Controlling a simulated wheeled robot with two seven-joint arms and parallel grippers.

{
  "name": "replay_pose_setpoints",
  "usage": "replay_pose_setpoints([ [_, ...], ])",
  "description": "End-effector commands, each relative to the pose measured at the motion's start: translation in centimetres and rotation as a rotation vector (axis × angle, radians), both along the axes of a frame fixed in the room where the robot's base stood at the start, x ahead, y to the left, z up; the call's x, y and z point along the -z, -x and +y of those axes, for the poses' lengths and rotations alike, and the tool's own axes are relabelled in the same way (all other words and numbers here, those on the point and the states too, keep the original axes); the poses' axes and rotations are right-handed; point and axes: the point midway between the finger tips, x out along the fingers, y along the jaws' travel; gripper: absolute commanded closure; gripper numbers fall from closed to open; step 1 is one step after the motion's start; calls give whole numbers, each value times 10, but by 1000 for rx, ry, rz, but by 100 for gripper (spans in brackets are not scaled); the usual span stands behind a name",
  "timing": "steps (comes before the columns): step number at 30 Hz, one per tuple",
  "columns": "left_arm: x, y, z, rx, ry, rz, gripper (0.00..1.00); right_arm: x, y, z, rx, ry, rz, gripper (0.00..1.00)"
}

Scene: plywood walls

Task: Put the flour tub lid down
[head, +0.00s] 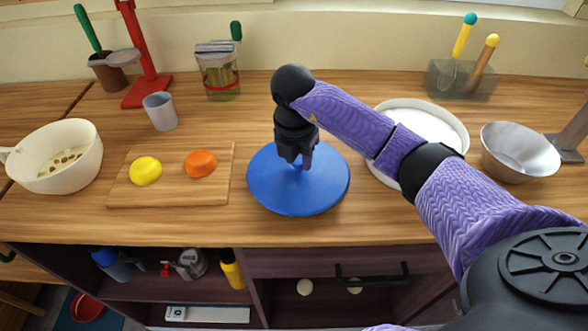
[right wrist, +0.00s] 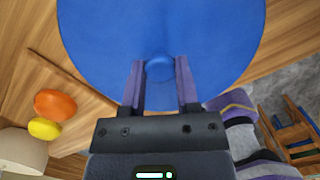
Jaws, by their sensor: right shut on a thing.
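The flour tub lid is a round blue disc (head: 270,195) with a small knob, in the middle of the head view. My right gripper (head: 301,163) points down at its centre and is shut on the knob. In the right wrist view the two fingers stand on either side of the knob (right wrist: 159,67), and the lid (right wrist: 160,25) fills the top. The lid looks level and low over the counter; I cannot tell whether it touches it. The white round tub (head: 430,118) is open with white contents, partly hidden behind my right arm. My left gripper is out of view.
Left of the lid lies a wooden board (head: 170,190) with a yellow (head: 145,171) and an orange piece (head: 200,164). A cream pot (head: 62,160) is at far left. A metal bowl (head: 519,152) is at right. A jar (head: 218,75) and grey cup (head: 160,111) stand behind.

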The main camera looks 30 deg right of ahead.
Motion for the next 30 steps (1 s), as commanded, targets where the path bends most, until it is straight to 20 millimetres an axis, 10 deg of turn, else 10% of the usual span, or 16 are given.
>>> replay_pose_setpoints([
  [13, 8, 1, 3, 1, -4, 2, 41, 26, 0, 0, 0, 0, 1, 100],
  [14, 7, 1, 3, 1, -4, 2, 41, 26, 0, 0, 0, 0, 1, 55],
  [18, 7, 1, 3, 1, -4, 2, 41, 25, 0, 0, 0, 0, 0, 26],
  [30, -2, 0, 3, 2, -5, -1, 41, 3, 0, 2, 0, -1, -4, 26],
])
